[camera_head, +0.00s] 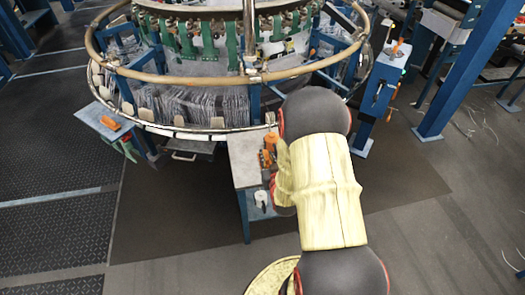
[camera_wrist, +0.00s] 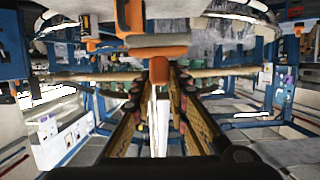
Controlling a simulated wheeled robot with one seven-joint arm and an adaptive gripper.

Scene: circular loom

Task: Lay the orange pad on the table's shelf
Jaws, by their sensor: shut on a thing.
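In the wrist view my gripper (camera_wrist: 160,82) is shut on the orange pad (camera_wrist: 158,52). The pad shows as a wide flat orange bar with a narrower orange stub between my fingertips and a grey band along its far side. In the head view my arm hides most of my gripper. Orange parts (camera_head: 267,158) show beside my arm, over the right side of a small grey-topped table (camera_head: 241,152) with blue legs; I cannot tell which are the pad. A lower grey surface (camera_head: 251,211), perhaps the table's shelf, shows at its near side, partly hidden by my arm.
A white cup-like item (camera_head: 261,198) stands at the lower surface. The circular loom (camera_head: 180,130) with its ring rail rises just behind the table. Another small table (camera_head: 95,117) with an orange item (camera_head: 110,123) stands left. The floor (camera_head: 170,220) left of the near table is clear.

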